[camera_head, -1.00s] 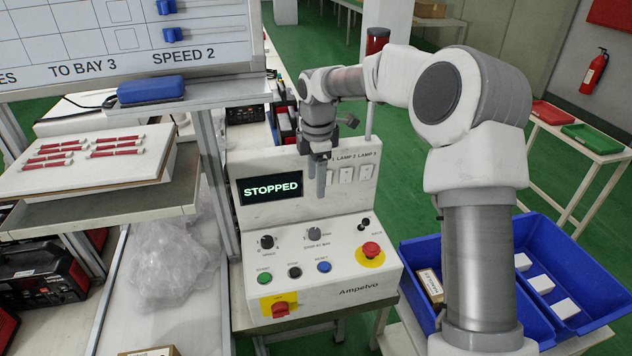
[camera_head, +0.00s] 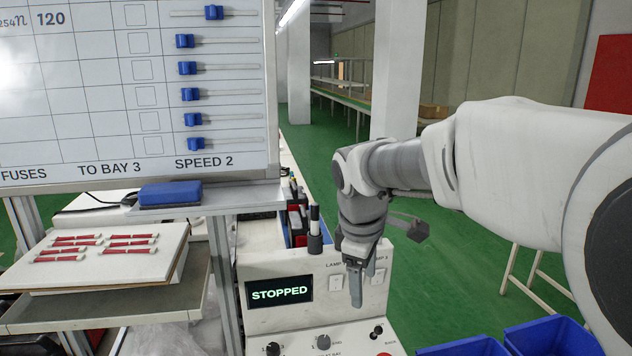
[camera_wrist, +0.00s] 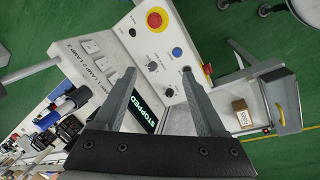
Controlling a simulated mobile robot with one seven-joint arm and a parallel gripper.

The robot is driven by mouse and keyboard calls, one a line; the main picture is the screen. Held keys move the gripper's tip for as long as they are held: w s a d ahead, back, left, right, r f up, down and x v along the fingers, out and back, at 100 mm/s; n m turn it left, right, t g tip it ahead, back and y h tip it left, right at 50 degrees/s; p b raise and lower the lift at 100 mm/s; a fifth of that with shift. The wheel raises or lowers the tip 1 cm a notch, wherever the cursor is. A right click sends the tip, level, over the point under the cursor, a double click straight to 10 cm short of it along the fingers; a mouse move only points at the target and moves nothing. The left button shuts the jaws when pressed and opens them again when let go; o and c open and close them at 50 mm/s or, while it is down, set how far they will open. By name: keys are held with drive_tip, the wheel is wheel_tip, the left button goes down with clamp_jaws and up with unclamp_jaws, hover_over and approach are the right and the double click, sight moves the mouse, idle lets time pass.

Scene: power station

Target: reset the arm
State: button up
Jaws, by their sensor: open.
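My gripper (camera_head: 356,284) hangs pointing down in front of the upright panel of the white control box (camera_head: 318,325). Its fingers are apart with nothing between them. The box's display (camera_head: 279,291) reads "STOPPED" and lies just left of the fingers in the head view. In the wrist view my gripper (camera_wrist: 163,85) has both fingers spread over the box, with the display (camera_wrist: 146,106) seen between them. The red emergency button (camera_wrist: 154,20) and several knobs show beyond the fingertips. I cannot tell how far the fingers are from the panel.
A whiteboard (camera_head: 135,75) with blue sliders stands at the left. Red fuses (camera_head: 100,243) lie on a white board below it, and a blue eraser (camera_head: 170,193) sits on the ledge. Blue bins (camera_head: 545,338) are at lower right. Green floor (camera_head: 455,260) is open behind.

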drive_tip(key=s+d+m+t, duration=0.1)
drive_tip(key=s+d+m, duration=0.2)
drive_tip(key=s+m, duration=0.3)
drive_tip(key=s+d+m+t+y, duration=0.1)
drive_tip(key=s+m, duration=0.5)
drive_tip(key=s, duration=0.8)
drive_tip(key=shift+s+d+r+m+t, duration=0.2)
drive_tip(key=shift+d+m+t, duration=0.15)
drive_tip(key=shift+d, duration=0.55)
drive_tip(key=shift+w+a, duration=0.1)
drive_tip(key=shift+a, duration=0.05)
